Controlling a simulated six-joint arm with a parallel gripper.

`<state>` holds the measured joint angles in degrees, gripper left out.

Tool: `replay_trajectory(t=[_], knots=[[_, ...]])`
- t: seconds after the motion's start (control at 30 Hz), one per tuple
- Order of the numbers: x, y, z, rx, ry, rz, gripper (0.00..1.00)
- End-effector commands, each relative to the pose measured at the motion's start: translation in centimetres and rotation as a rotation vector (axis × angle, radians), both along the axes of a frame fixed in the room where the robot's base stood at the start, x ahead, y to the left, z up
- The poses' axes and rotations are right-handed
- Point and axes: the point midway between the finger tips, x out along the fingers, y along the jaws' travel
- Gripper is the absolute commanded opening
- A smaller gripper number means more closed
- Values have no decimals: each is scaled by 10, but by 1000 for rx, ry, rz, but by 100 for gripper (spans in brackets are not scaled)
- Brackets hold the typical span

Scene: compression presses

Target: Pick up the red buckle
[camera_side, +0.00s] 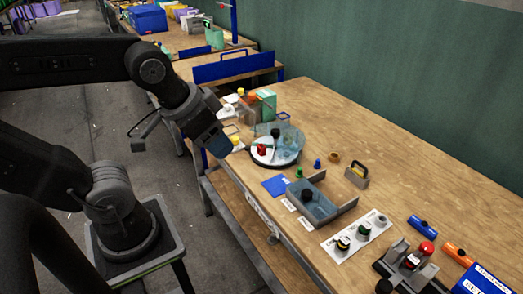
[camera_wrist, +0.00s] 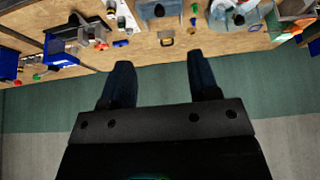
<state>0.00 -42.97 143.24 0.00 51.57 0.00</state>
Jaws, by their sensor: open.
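A small red piece (camera_side: 262,149), which looks like the red buckle, sits on the round turntable (camera_side: 286,158) with clear bins, near the bench's far part. My gripper (camera_side: 222,146) is in the air to the left of the turntable, apart from the red piece. In the wrist view my gripper's (camera_wrist: 158,64) two dark fingers stand wide apart with nothing between them.
A grey-blue tray (camera_side: 318,211), a blue square (camera_side: 275,185), a handled block (camera_side: 357,175) and a white button panel (camera_side: 355,236) are on the wooden bench. A press with a red knob (camera_side: 427,248) stands at the near right. A green wall (camera_side: 400,80) runs behind the bench.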

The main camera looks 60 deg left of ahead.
Motion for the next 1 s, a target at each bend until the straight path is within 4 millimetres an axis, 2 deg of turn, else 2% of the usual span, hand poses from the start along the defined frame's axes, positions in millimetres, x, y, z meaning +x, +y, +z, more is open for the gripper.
replay_trajectory(t=[0.03, 0.2, 0.43, 0.53, 0.67, 0.8, 1.0], knots=[[0, 0, 0, 0, 0, 0, 51], [0, 0, 0, 0, 0, 0, 36], [2, 1, 1, 4, 2, -6, 36], [12, 4, 4, 33, 20, -42, 36], [44, 17, 11, 117, 77, -173, 36], [92, 42, 13, 219, 157, -378, 36], [160, 90, -5, 324, 266, -694, 36]])
